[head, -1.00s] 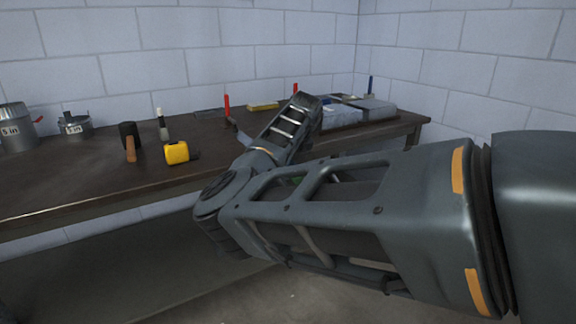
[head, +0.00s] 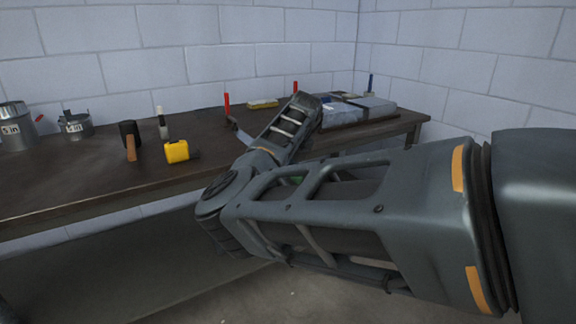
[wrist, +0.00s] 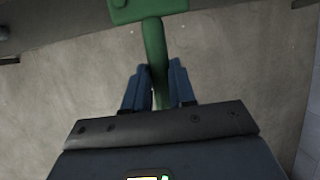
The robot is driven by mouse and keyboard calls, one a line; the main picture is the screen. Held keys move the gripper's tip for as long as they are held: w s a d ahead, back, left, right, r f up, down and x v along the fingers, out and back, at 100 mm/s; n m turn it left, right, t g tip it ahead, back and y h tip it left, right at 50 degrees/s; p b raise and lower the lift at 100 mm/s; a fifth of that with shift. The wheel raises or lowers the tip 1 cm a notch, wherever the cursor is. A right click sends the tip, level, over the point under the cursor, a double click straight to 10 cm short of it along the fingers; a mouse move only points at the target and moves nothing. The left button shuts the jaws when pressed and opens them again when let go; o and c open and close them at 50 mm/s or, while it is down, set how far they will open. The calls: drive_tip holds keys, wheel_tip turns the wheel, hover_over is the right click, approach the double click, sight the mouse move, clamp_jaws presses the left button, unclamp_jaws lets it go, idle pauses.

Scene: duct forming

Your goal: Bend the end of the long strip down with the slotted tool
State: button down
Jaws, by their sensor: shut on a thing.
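In the wrist view, my gripper (wrist: 158,82) has its two blue-grey fingers shut on the green handle of a tool (wrist: 155,40). The handle runs up the picture to a wider green head (wrist: 148,9) at the top edge. The tool's slot cannot be made out. The head lies over or against a dark band, and I cannot tell whether they touch. In the head view my arm hides the gripper, and only a scrap of green shows through its frame. I cannot pick out the long strip for certain in either view.
A dark workbench (head: 70,180) stands along the wall. It holds a yellow tape measure (head: 177,151), a mallet (head: 130,140), metal cans (head: 76,125), an upright red-handled tool (head: 227,104) and grey blocks (head: 362,109). Bare floor lies below the gripper.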

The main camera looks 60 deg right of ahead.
drive_tip(key=shift+w+d+p, duration=0.35)
drive_tip(key=shift+w, duration=0.2)
drive_tip(key=shift+w+d+p, duration=0.3)
drive_tip(key=shift+w, duration=0.2)
idle(2.6)
idle(0.5)
drive_tip(key=shift+s+f+t+b, duration=0.1)
drive_tip(key=shift+f+t+b, duration=0.2)
drive_tip(key=shift+f+b, duration=0.3)
drive_tip(key=shift+s+a+f+t+h+b, duration=0.1)
drive_tip(key=shift+f+t+h+b, duration=0.6)
drive_tip(key=shift+f+t+b, duration=0.2)
drive_tip(key=shift+f, duration=0.1)
drive_tip(key=shift+f+t+h+b, duration=0.4)
drive_tip(key=shift+f+t+b, duration=0.2)
drive_tip(key=shift+f+b, duration=0.4)
